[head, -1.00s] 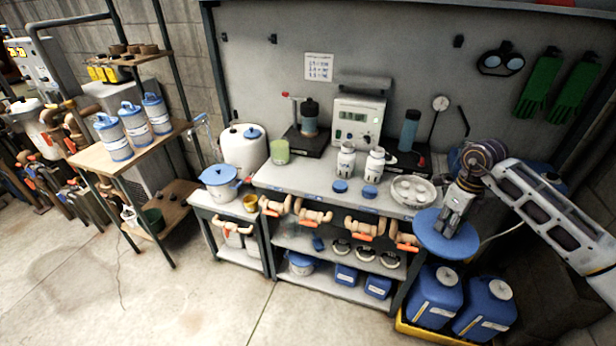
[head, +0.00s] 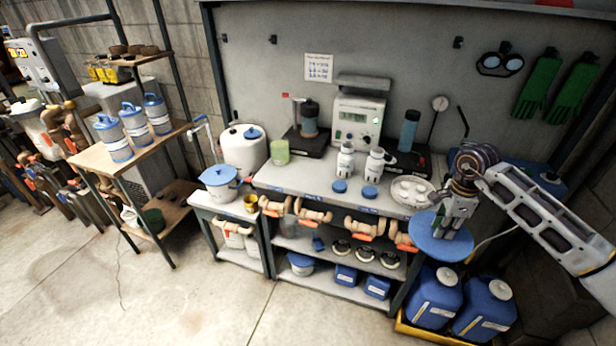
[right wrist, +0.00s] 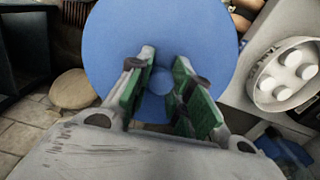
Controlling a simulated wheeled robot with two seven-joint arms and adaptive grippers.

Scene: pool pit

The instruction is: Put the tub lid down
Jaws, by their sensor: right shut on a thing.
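The tub lid (head: 418,241) is a wide, flat blue disc. My right gripper (head: 449,226) is shut on it from above, near its middle, and holds it in the air by the right front corner of the bench. In the right wrist view the lid (right wrist: 110,50) fills the top middle, and the green-padded fingers (right wrist: 161,88) stand either side of its small round centre knob. My left gripper is not in view.
The grey bench (head: 300,180) carries white bottles (head: 345,160), small blue caps and a dish of white pieces (head: 411,190) close to the lid. Blue canisters (head: 434,300) stand in a yellow tray below the lid. A white tub with a blue top (head: 220,185) stands on the low side table.

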